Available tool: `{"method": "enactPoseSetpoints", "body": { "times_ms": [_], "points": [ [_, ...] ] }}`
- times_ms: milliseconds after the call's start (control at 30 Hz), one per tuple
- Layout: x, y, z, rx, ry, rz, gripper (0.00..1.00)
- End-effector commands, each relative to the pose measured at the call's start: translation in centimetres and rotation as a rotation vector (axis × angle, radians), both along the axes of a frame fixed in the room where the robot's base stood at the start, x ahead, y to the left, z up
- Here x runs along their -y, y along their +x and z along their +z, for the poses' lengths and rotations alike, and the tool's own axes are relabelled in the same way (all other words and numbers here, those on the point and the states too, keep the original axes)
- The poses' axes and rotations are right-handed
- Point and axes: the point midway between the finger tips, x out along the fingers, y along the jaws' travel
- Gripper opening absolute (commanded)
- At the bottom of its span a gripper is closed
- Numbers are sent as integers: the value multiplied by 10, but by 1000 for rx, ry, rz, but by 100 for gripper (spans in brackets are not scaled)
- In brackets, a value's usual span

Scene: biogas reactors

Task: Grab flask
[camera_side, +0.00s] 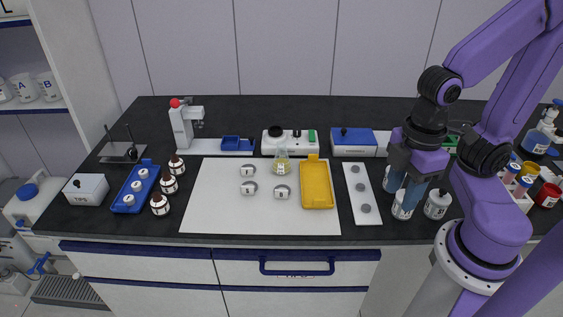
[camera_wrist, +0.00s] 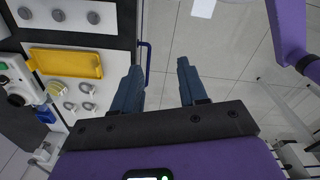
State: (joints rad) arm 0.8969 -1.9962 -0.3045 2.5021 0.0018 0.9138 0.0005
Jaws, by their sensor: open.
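In the wrist view the flask (camera_wrist: 54,91) shows at the left, seen from above between the device and the round metal pieces. My gripper (camera_side: 399,197) is at the right of the bench, well away from the flask, with its blue fingers pointing down near white bottles. In the wrist view my gripper (camera_wrist: 158,68) is open, with nothing between its fingers but the floor behind.
A yellow tray (camera_side: 317,186) lies right of the flask. The device (camera_side: 289,141) is behind it, and round metal pieces (camera_side: 249,187) are in front. A white strip with grey discs (camera_side: 361,194) and a white bottle (camera_side: 437,204) are near my arm. The white mat (camera_side: 225,215) is mostly clear.

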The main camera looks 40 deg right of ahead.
Motion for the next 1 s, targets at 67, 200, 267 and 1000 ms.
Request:
{"method": "enactPoseSetpoints", "body": {
  "times_ms": [67,200,267,1000],
  "points": [
    [0,0,0,0,0,0,43],
    [0,0,0,0,0,0,43],
    [0,0,0,0,0,0,46],
    [-31,74,17,-10,-2,-452,74]
  ]
}}
